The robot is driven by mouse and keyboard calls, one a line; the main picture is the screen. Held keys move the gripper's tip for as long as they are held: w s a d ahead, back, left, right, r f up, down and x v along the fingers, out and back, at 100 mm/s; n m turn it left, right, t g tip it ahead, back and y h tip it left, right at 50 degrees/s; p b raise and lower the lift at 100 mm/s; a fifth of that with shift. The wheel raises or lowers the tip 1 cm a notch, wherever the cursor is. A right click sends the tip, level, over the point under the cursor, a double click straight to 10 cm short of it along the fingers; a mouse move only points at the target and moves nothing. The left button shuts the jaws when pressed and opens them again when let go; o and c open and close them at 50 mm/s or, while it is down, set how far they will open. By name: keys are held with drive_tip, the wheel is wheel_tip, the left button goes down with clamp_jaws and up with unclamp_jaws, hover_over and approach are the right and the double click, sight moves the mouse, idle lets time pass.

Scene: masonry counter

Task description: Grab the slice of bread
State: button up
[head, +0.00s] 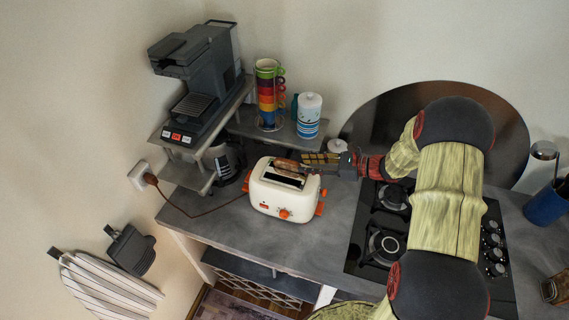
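A white toaster (283,198) with orange knobs stands on the grey counter. A brown slice of bread (287,164) shows at the toaster's top, by the rear slot. My gripper (305,162) reaches in from the right over the toaster's top right end. Its fingertips are at or very near the right end of the bread. The fingers are small and overlap here, so I cannot tell whether they touch or hold the slice. The lower part of the bread is hidden.
A coffee machine (196,85) stands on a raised shelf at left. Stacked coloured mugs (268,95) and a blue-white canister (309,114) are behind the toaster. A gas hob (385,238) lies to the right under my arm. The counter (225,223) left of the toaster holds a power cord.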

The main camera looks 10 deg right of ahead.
sight(287, 160)
drive_tip(key=shift+w+a+f, duration=0.1)
drive_tip(key=shift+w+a, duration=0.15)
drive_tip(key=shift+w, duration=0.05)
drive_tip(key=shift+x, duration=0.85)
drive_tip(key=x, duration=0.4)
drive_tip(key=shift+w+a+p, duration=0.2)
drive_tip(key=shift+a+p, duration=0.1)
drive_tip(key=shift+a, duration=0.05)
drive_tip(key=shift+w+a, duration=0.25)
drive_tip(key=shift+w, duration=0.05)
drive_tip(key=c, duration=0.3)
drive_tip(key=shift+s, duration=0.1)
clamp_jaws()
